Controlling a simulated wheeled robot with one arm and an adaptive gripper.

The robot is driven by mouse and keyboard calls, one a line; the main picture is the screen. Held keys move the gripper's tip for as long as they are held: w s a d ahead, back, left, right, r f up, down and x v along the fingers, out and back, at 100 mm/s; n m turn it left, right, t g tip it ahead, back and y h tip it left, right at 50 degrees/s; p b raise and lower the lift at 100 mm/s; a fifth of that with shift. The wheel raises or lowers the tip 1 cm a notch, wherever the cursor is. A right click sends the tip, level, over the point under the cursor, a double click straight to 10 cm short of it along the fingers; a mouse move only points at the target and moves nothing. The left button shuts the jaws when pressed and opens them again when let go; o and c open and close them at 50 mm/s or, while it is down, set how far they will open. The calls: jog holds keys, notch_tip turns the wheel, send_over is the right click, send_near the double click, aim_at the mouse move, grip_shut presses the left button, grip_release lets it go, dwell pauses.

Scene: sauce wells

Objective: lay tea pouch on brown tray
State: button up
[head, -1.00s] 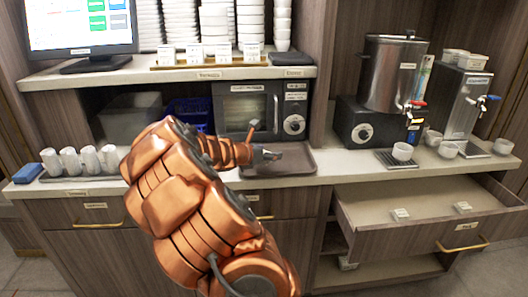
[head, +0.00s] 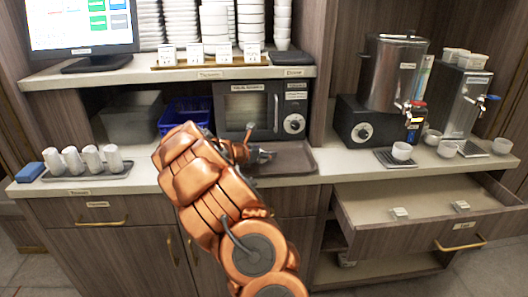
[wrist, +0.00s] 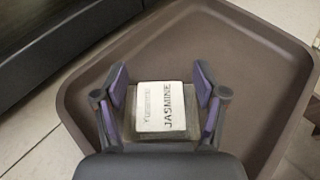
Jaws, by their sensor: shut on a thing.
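The tea pouch (wrist: 163,108) is a small pale square with "JASMINE" printed on it. In the wrist view it sits between the two purple-padded fingers of my gripper (wrist: 160,100), which is shut on it. The brown tray (wrist: 245,52) spreads beneath and around the pouch in that view; whether the pouch touches it, I cannot tell. In the head view the tray (head: 299,158) lies on the counter in front of the microwave. My gripper (head: 268,156) is over the tray's left part, and my arm hides the tray's left end. The pouch cannot be made out there.
The microwave (head: 252,110) stands close behind the tray, under a shelf (head: 170,74). White cups on a small tray (head: 92,171) stand at left. A hot-water urn (head: 392,75) and loose cups are at right. An open drawer (head: 425,205) juts out at lower right.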

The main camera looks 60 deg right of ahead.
jog(key=shift+f, duration=0.15)
jog(key=o, duration=1.1)
jog(key=shift+r, duration=0.2)
jog(key=b+v, duration=0.1)
jog(key=v, duration=1)
jog(key=shift+w+a+r, duration=0.1)
jog(key=shift+a, duration=0.4)
